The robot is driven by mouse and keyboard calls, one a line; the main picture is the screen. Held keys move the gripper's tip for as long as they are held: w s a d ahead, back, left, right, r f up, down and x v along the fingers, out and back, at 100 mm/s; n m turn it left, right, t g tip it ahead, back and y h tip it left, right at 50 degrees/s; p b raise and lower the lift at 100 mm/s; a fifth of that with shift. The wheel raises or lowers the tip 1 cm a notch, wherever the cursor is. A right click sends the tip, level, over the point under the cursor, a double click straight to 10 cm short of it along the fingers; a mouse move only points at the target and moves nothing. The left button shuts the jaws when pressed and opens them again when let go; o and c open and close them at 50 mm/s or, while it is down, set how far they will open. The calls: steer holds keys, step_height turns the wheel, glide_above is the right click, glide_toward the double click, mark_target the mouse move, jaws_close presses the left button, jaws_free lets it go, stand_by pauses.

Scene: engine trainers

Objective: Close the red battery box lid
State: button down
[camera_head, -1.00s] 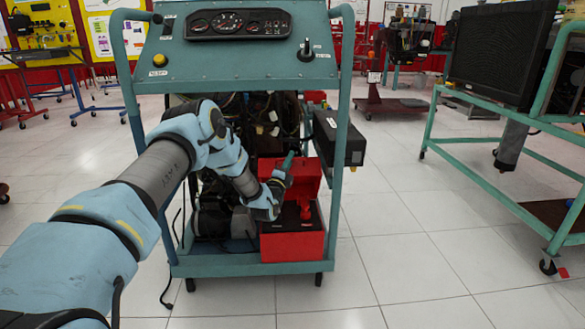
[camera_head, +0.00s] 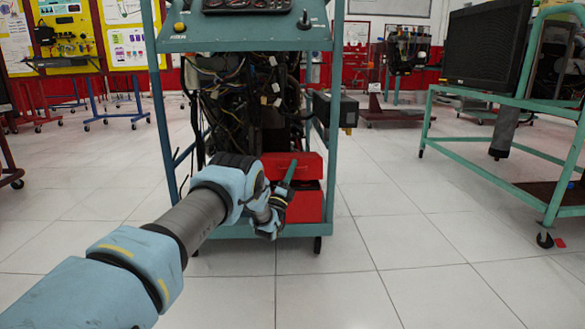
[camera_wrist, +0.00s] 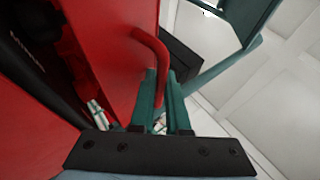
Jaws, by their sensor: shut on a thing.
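The red battery box (camera_head: 310,207) sits on the lower shelf of the teal engine trainer. Its red lid (camera_head: 306,165) shows above the box front, with a dark gap between them. In the wrist view the lid's face (camera_wrist: 112,50) carries a bent red handle (camera_wrist: 153,48). A dark opening with a black battery (camera_wrist: 35,65) shows to its left, so the lid is not flat on the box.
The trainer's teal frame (camera_head: 335,100) rises around the box, with wiring (camera_head: 235,105) above and a black box (camera_head: 335,108) at right. A green cart with a monitor (camera_head: 490,45) stands at right. The tiled floor (camera_head: 400,240) in front is clear.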

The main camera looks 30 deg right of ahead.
step_height(320, 180, down, 6)
steer(key=s+b, duration=0.1)
steer(key=shift+s+a+b, duration=0.3)
steer(key=shift+s+a, duration=0.05)
steer(key=shift+a, duration=0.05)
steer(key=c, duration=1.2)
jaws_free()
steer(key=shift+r, duration=0.1)
steer(key=shift+r, duration=0.1)
steer(key=p+v, duration=0.4)
steer(key=v, duration=0.6)
steer(key=shift+s+a, duration=0.3)
